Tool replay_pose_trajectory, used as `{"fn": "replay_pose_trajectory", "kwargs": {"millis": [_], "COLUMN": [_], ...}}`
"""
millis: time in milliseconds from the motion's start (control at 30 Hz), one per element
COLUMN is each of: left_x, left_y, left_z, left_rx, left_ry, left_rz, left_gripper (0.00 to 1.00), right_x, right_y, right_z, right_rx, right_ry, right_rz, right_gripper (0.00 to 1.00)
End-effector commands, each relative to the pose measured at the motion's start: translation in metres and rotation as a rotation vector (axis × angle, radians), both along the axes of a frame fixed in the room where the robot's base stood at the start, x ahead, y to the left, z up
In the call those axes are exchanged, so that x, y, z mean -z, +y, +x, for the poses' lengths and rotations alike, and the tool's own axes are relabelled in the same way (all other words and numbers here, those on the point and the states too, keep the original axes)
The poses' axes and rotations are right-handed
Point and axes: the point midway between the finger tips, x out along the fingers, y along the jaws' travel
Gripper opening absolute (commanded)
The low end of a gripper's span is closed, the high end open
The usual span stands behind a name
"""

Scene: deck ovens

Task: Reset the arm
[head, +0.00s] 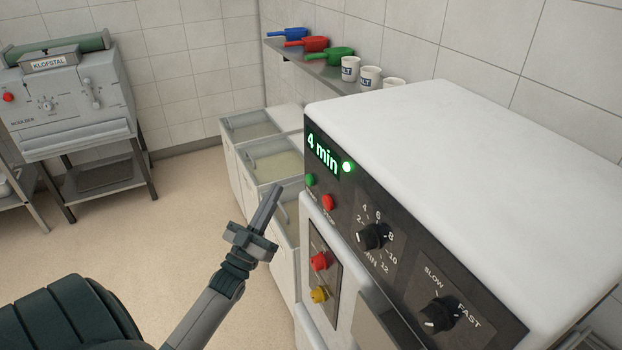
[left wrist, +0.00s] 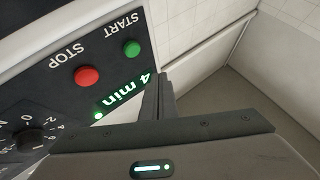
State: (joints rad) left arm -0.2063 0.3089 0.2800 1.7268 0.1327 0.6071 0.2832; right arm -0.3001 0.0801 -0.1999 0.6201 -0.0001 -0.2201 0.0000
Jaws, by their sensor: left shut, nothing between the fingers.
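My left gripper (head: 266,207) is shut and empty. In the head view it stands in front of the machine's control panel (head: 408,262), to the left of the red stop button, apart from it as far as I can see. In the left wrist view the shut fingers (left wrist: 164,90) point past the lit "4 min" display (left wrist: 122,93). The display also shows in the head view (head: 323,153) with a green light beside it. The green START button (left wrist: 132,48) and the red STOP button (left wrist: 88,75) sit near it. My right gripper is not in view.
The white machine (head: 480,140) fills the right side. Its panel has two black knobs (head: 373,236) and lower red (head: 320,261) and yellow buttons. White bins (head: 252,124) stand behind my gripper. A shelf (head: 325,69) holds scoops and mugs. Open floor (head: 150,235) lies left.

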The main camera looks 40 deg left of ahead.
Motion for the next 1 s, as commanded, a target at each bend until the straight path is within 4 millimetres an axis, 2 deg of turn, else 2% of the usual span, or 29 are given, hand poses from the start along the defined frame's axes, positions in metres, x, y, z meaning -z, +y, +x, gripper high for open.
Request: {"fn": "replay_pose_trajectory", "kwargs": {"millis": [333, 433, 533, 667, 833, 1000], "left_x": [0.004, 0.016, 0.039, 0.087, 0.171, 0.257], "left_y": [0.0, -0.001, -0.002, -0.004, -0.014, -0.028], "left_z": [0.001, 0.003, 0.008, 0.014, 0.015, 0.006], "left_rx": [-0.002, -0.005, -0.011, -0.024, -0.041, -0.051], "left_ry": [0.008, 0.034, 0.083, 0.188, 0.369, 0.557], "left_rz": [-0.002, -0.007, -0.015, -0.032, -0.051, -0.062], "left_gripper": [0.0, 0.0, 0.0, 0.0, 0.0, 0.0], "right_x": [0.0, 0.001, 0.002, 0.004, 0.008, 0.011], "right_y": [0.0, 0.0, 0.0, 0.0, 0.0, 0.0], "right_z": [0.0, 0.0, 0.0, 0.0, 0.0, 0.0], "right_rx": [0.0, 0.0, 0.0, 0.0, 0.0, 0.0], "right_ry": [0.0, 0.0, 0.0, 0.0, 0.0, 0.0], "right_rz": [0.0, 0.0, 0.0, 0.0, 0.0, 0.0], "right_gripper": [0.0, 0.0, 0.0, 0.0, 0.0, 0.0]}}
